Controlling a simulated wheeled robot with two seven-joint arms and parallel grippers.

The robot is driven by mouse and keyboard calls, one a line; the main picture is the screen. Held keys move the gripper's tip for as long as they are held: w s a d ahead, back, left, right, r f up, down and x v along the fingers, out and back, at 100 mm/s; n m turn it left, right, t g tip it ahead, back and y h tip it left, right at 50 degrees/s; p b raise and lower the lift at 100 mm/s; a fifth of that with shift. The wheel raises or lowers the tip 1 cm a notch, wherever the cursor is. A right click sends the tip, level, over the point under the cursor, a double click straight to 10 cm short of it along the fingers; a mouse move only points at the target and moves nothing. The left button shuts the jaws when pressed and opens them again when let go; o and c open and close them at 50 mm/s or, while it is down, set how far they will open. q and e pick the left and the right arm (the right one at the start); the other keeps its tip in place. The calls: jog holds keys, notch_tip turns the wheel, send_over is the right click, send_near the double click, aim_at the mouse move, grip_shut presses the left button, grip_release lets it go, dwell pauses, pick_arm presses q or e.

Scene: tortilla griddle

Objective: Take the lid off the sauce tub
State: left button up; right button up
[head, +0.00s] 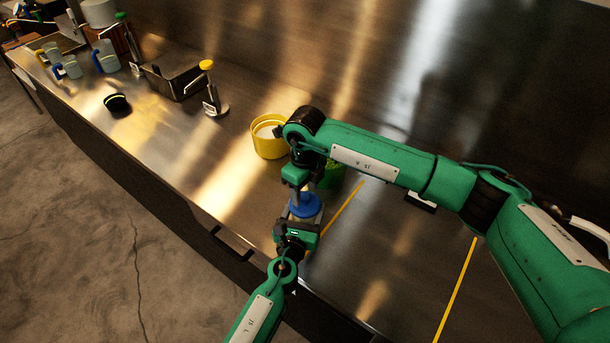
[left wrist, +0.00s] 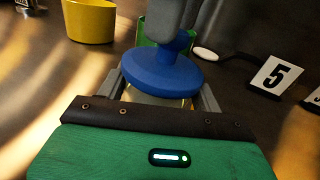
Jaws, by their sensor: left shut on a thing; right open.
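The sauce tub (left wrist: 152,99) has a pale wall and stands upright in the left wrist view. My left gripper (head: 302,217) is shut on the tub, one finger on each side below the lid. My right gripper (head: 297,192) comes down from above, open, its grey fingers around or beside the lid's knob. Those fingers (left wrist: 184,20) partly hide the knob, so contact cannot be told.
A yellow bucket (head: 266,147) and a green container (head: 333,177) stand close behind the tub. A metal pan (head: 170,82), a yellow-topped tool (head: 211,90) and several mugs are farther left. Yellow lines (head: 456,288) mark the counter.

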aim_at(305, 195)
jog(key=shift+f, duration=0.7)
grip_shut()
jog(key=shift+r, duration=0.2)
dwell(0.4)
jog(key=shift+r, duration=0.95)
jog(key=shift+r, duration=2)
pick_arm(q)
jog(key=o, duration=1.4)
